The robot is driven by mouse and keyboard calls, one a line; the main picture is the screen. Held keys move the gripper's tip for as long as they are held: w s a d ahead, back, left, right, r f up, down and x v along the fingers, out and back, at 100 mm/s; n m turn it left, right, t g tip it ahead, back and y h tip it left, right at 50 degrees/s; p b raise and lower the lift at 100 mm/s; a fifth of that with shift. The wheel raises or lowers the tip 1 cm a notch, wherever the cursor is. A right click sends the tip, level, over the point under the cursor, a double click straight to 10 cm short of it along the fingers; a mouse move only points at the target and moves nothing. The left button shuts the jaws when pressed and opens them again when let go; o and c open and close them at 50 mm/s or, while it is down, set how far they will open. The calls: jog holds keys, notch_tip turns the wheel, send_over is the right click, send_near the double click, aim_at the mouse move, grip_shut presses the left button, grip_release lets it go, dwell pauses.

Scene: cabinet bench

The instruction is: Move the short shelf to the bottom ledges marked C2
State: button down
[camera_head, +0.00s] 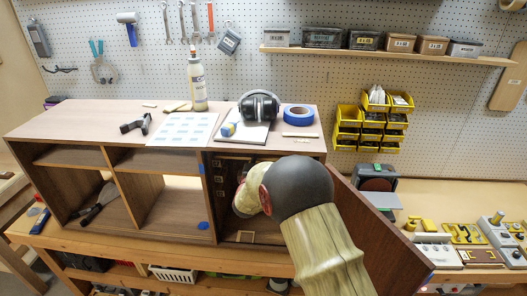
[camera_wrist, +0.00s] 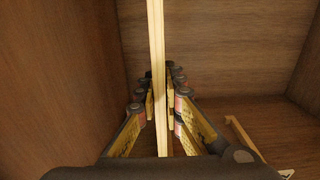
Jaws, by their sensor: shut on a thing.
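My gripper (camera_wrist: 161,92) is inside the right compartment of the cabinet (camera_head: 207,205), and its fingers are shut on a thin pale wooden board (camera_wrist: 156,40). I take this to be the short shelf. It is seen edge-on and runs away from the wrist between the fingers, so its broad faces are hidden. In the head view my arm covers the gripper and the shelf. Small pale labels (camera_head: 219,180) show on the compartment's left inner wall, too small to read. A pale wooden strip (camera_wrist: 243,138) lies low at the right in the wrist view.
The cabinet door (camera_head: 385,235) stands open on the right. Ear muffs (camera_head: 259,106), blue tape (camera_head: 298,115), a glue bottle (camera_head: 197,85) and a paper sheet (camera_head: 184,129) rest on the cabinet top. The left compartments hold a dark tool (camera_head: 98,205).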

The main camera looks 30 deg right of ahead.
jog(key=shift+r+p, duration=0.5)
jog(key=shift+r, duration=0.35)
dwell(0.4)
jog(key=p+v, duration=0.1)
jog(key=v, duration=1.5)
jog(key=shift+p, duration=0.4)
dwell(0.8)
notch_tip(320, 180, down, 15)
jog(key=b, duration=1)
jog(key=shift+f+b, duration=0.25)
jog(key=shift+b, duration=0.1)
dwell(1.3)
jog(key=shift+w, duration=0.1)
